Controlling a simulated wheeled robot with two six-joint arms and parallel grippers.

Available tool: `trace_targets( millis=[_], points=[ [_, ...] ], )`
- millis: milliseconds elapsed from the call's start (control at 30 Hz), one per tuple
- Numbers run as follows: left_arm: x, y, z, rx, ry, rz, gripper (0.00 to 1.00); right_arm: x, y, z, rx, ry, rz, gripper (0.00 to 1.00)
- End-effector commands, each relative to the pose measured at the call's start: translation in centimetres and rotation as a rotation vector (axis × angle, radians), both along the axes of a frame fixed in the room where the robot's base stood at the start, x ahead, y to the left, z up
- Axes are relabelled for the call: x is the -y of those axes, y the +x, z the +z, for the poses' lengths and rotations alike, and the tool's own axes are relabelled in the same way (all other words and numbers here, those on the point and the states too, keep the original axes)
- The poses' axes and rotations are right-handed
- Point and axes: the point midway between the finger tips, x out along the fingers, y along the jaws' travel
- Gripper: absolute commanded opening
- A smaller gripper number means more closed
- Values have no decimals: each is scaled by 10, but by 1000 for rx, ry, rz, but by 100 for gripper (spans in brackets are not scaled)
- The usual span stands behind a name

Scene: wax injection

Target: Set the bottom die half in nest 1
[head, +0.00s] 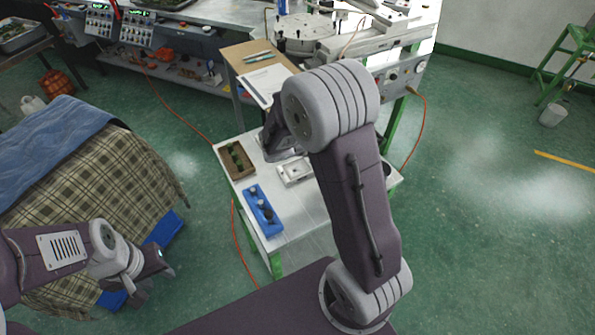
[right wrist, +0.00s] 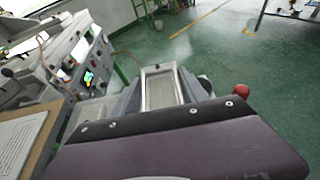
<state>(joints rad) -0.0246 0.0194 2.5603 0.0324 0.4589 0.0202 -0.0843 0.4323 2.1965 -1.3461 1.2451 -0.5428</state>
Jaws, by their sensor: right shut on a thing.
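My right gripper (right wrist: 160,100) is shut on a rectangular grey metal die half with a shallow recess (right wrist: 160,88). In the right wrist view it sits between the dark jaws. In the head view my right gripper (head: 282,146) is over the back of the small table, largely hidden by my own arm; the held piece cannot be made out there. A pale metal block with a round feature (head: 294,172) lies on that table, just in front of the gripper. A round metal plate (head: 304,30) is on the machine behind; I cannot tell which nest is 1. My left gripper (head: 154,279) is open and empty.
The small white table (head: 310,215) also holds a brown tray (head: 236,160) and a blue holder with dark knobs (head: 262,210). A board with paper (head: 262,82) adjoins the machine. A plaid-covered pile (head: 110,180) is near my left arm.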

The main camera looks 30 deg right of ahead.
Motion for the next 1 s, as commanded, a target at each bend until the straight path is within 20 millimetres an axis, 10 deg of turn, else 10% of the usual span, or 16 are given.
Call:
trace_targets(
  millis=[300,1000],
  points=[
    [0,0,-22,1,0,0,36,-3,2,-5,-2,-2,8,0],
    [0,0,-42,1,0,0,36,-2,2,-104,-3,-2,9,0]
  ],
)
